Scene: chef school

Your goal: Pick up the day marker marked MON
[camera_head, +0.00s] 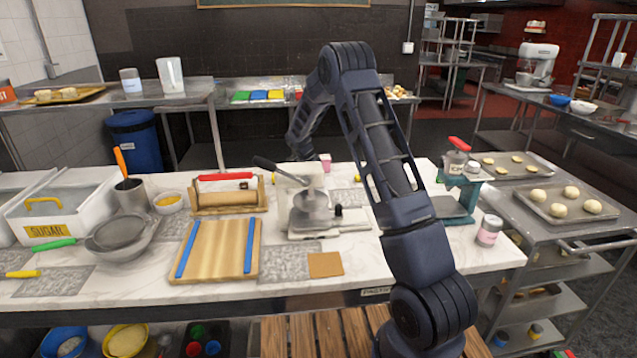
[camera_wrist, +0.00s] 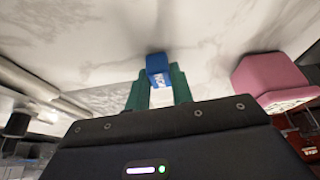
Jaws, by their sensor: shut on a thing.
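In the wrist view, my gripper (camera_wrist: 158,84) has its green fingers closed on the sides of a small blue block (camera_wrist: 157,64). The block has a white label facing me, with lettering too small to read, so I cannot tell whether it says MON. A pink block (camera_wrist: 270,75) with a white label stands apart to the right; it also shows in the head view (camera_head: 325,162) near the counter's back edge.
The marble counter (camera_head: 385,262) holds a white and grey kitchen device (camera_head: 328,222) close to my arm. A wooden board with blue strips (camera_head: 218,250), a rolling pin rack (camera_head: 228,198) and a green scale (camera_head: 457,202) stand around it. Dough trays (camera_head: 535,210) are at right.

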